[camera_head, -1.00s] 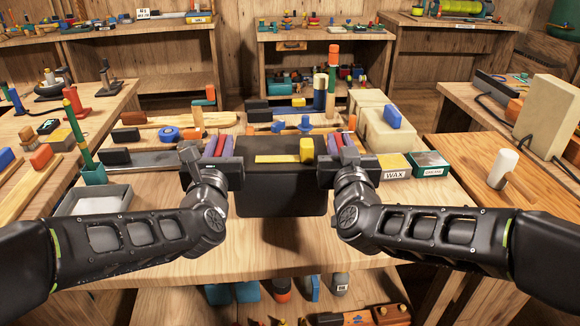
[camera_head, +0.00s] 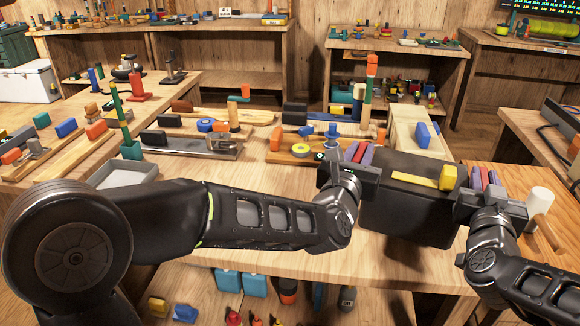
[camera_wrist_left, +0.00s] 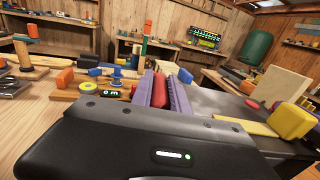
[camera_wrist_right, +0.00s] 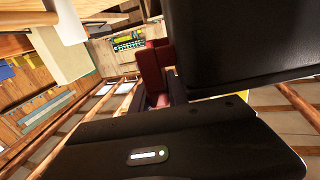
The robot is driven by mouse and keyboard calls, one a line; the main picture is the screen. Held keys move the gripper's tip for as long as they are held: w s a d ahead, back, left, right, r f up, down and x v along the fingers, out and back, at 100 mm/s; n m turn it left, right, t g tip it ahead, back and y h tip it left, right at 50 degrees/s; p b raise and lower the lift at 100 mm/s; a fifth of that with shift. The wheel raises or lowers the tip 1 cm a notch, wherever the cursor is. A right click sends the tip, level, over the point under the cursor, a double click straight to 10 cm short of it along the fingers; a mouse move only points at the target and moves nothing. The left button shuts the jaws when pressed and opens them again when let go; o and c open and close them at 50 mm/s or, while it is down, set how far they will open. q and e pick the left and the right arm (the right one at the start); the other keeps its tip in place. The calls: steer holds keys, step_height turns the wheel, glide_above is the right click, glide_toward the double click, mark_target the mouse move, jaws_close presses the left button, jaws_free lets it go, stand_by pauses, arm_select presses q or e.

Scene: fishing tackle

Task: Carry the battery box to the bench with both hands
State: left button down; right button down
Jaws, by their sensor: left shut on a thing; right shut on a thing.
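The battery box (camera_head: 400,205) is black with a yellow strip and a yellow knob on top. It is at the right of the head view, roughly level, at the front edge of a cluttered wooden bench (camera_head: 270,255). My left gripper (camera_head: 358,155) is shut on the red grip at its left end; the red grip (camera_wrist_left: 159,90) shows between the purple pads in the left wrist view. My right gripper (camera_head: 485,180) is shut on the grip at its right end. In the right wrist view the box (camera_wrist_right: 240,45) fills the upper right. Whether its underside touches the bench is hidden.
Behind the box stand a pale block (camera_head: 405,125) with a blue piece and a tall coloured stack (camera_head: 369,95). A grey tray (camera_head: 125,174) lies at left. A white cylinder (camera_head: 541,203) stands at right. The bench's front strip is mostly clear.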

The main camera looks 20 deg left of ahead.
stand_by(0.3)
